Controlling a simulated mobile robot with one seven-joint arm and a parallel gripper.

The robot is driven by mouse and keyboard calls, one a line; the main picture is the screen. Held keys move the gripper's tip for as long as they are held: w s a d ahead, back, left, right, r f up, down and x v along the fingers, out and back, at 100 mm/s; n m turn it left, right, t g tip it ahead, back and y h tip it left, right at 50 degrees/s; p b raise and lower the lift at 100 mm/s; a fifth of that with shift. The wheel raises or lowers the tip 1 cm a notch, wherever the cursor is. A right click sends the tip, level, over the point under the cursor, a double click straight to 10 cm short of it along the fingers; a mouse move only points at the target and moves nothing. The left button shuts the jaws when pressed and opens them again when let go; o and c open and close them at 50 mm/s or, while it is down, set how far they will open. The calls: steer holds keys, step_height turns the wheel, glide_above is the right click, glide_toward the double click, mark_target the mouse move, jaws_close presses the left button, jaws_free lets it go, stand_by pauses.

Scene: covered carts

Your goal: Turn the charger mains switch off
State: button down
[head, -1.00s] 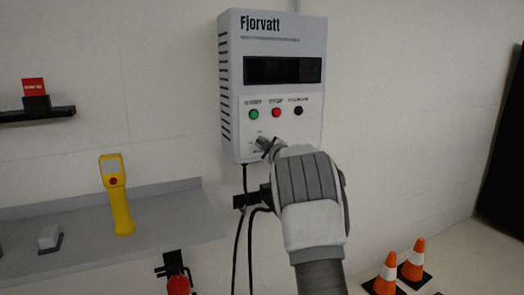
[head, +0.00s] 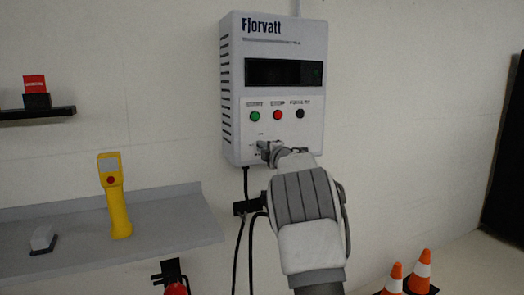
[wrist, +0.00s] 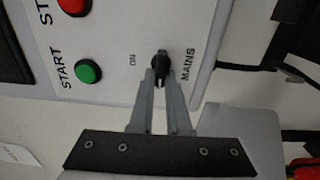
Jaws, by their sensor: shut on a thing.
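The charger (head: 283,28), a pale wall box marked Fjorvatt, hangs on the wall with a dark display. Its mains switch is a small black knob (wrist: 160,67) low on the front panel, between the words ON and MAINS in the wrist view. The knob's long axis runs up and down in that view, and ON lies to its left. My gripper (wrist: 160,80) is shut on the knob, one grey finger on each side. In the head view my gripper (head: 266,149) is at the panel's lower part and mostly hides the knob.
Green START (head: 255,116) and red STOP (head: 277,115) buttons and a black one sit above the knob. Cables hang below the box. A grey shelf (head: 160,215) with a yellow handheld device (head: 114,195) is at left. Orange cones (head: 421,268) stand at lower right.

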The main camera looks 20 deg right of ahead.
stand_by(0.4)
steer(key=c, duration=0.9)
jaws_free()
steer(key=shift+s, duration=0.15)
steer(key=s, duration=1.7)
steer(key=shift+d, duration=0.35)
